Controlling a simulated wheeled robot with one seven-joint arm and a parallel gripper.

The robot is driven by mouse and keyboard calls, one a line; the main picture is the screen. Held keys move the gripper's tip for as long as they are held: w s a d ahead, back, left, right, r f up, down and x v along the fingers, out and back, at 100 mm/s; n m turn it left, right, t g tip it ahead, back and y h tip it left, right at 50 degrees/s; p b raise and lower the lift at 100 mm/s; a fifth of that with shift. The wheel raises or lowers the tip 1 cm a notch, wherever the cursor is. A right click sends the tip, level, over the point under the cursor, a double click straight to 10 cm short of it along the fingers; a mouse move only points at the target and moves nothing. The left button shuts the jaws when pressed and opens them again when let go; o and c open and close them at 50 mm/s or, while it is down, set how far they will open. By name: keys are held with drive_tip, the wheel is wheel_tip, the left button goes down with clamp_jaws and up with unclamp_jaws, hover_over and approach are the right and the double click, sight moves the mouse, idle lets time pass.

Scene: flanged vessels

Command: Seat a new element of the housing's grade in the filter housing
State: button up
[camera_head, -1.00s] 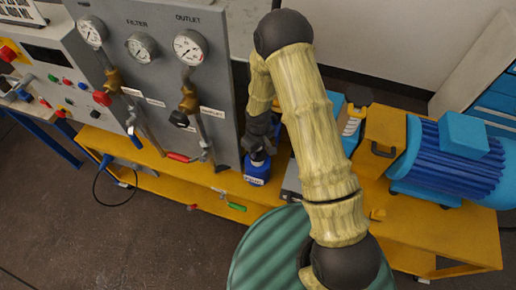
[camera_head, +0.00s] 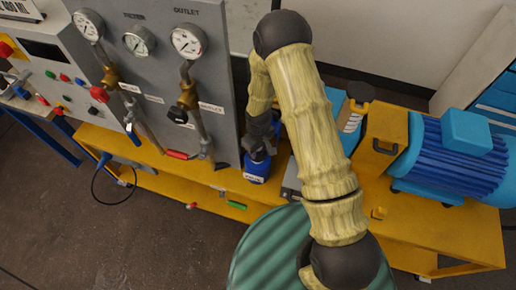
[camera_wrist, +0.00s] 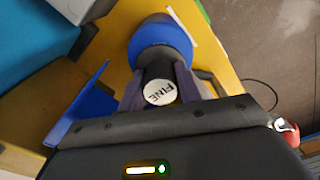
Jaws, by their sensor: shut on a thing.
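In the wrist view my gripper (camera_wrist: 160,88) is shut on a dark cylindrical element with a white end cap (camera_wrist: 159,93) marked "FINE". The blue round filter housing (camera_wrist: 162,42) lies directly beyond the element, in line with it. I cannot tell how far the element is inside the housing. In the head view the blue housing (camera_head: 256,168) stands on the yellow bench beside the grey panel, with a small white label on its front that is too small to read. My gripper (camera_head: 262,146) is right above it and hides its top and the element.
The grey gauge panel (camera_head: 205,90) with pipes and valves stands close left of my gripper. A blue motor (camera_head: 455,150) and a yellow guard (camera_head: 381,143) are to the right on the yellow bench (camera_head: 440,230). A green ribbed drum (camera_head: 270,255) stands in front.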

drive_tip(key=shift+f, duration=0.4)
drive_tip(key=o, duration=1.2)
drive_tip(key=shift+c, duration=0.2)
drive_tip(key=shift+r, duration=0.15)
wheel_tip(320, 180, up, 17)
drive_tip(key=b, duration=0.2)
drive_tip(key=shift+b, duration=0.35)
drive_tip(key=shift+r, duration=0.1)
drive_tip(key=s+d+r+m+t, duration=0.2)
drive_tip(key=s+d+r+m, duration=0.6)
drive_tip(key=s+d, duration=0.4)
drive_tip(key=shift+d+t, duration=0.3)
drive_tip(key=shift+d, duration=0.4)
